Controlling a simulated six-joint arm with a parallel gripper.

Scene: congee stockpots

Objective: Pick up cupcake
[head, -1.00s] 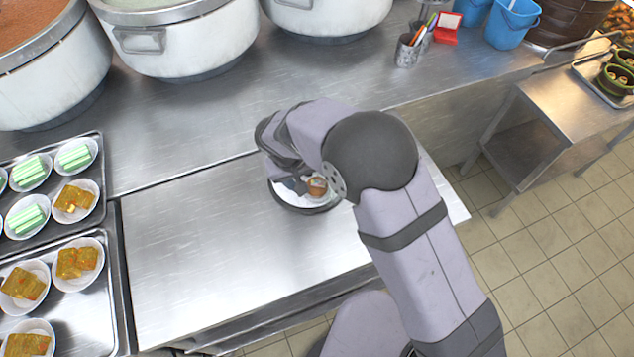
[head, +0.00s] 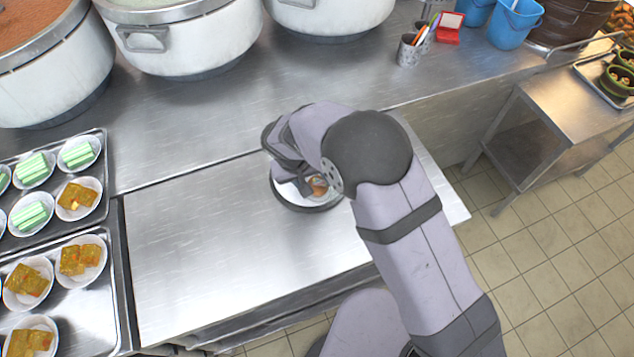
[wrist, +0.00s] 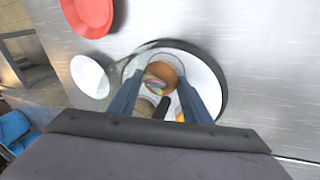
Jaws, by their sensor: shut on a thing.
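The cupcake (head: 319,185) is a small orange-brown round thing over a white plate with a dark rim (head: 303,205), partly hidden by my arm in the head view. In the wrist view the cupcake (wrist: 162,70) shows a brown edge and a multicoloured middle, between the fingertips. My gripper (wrist: 160,84) is shut on it, with one blue-grey finger on each side. In the head view my gripper (head: 305,184) is low over the plate. I cannot tell whether the cupcake touches the plate.
A red dish (wrist: 88,14) and a white dish (wrist: 90,76) lie near the plate in the wrist view. Trays of small food plates (head: 108,300) stand at the left. Large pots (head: 185,45) line the back. The steel counter (head: 200,240) left of the plate is clear.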

